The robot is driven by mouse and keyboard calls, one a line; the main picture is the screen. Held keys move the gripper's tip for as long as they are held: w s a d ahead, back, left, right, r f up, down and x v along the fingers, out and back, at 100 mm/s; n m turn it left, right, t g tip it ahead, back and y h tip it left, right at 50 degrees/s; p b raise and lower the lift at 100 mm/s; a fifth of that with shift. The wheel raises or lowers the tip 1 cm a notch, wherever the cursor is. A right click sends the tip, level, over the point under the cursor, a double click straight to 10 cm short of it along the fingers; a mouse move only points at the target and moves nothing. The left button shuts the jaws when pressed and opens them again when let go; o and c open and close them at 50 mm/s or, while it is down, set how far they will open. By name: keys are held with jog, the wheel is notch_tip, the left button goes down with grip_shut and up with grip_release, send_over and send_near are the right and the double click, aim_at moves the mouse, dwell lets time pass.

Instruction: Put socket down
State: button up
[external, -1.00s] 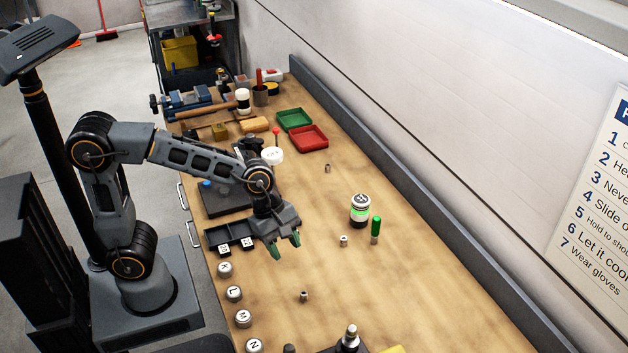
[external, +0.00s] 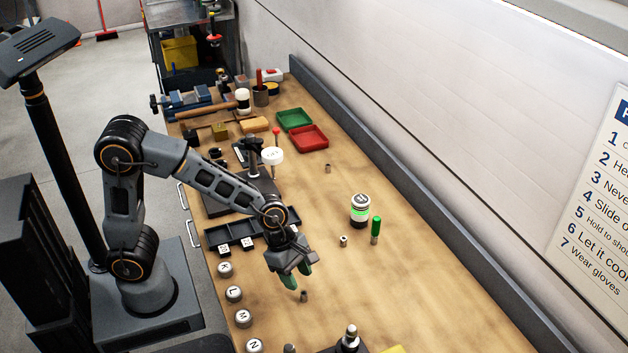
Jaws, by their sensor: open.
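A small metal socket (external: 304,297) stands on the wooden bench. My gripper (external: 297,277), with green fingers, is open just above and behind it in the picture; I see nothing between the fingers. Two more small socket-like pieces stand apart, a bright one (external: 343,241) near the middle and a darker one (external: 327,168) farther back. I cannot tell which one the task names. A black tray with compartments (external: 222,235) lies left of my gripper, partly hidden by my arm.
A white-and-black canister with a green band (external: 360,210) and a green-handled tool (external: 376,229) stand to the right. Lettered round pieces (external: 234,293) line the left edge. Red (external: 309,138) and green (external: 294,120) trays lie at the back.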

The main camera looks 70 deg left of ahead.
aim_at(306, 299)
jog(key=x, duration=0.5)
jog(key=shift+s, duration=0.2)
jog(key=shift+c, duration=0.5)
grip_shut()
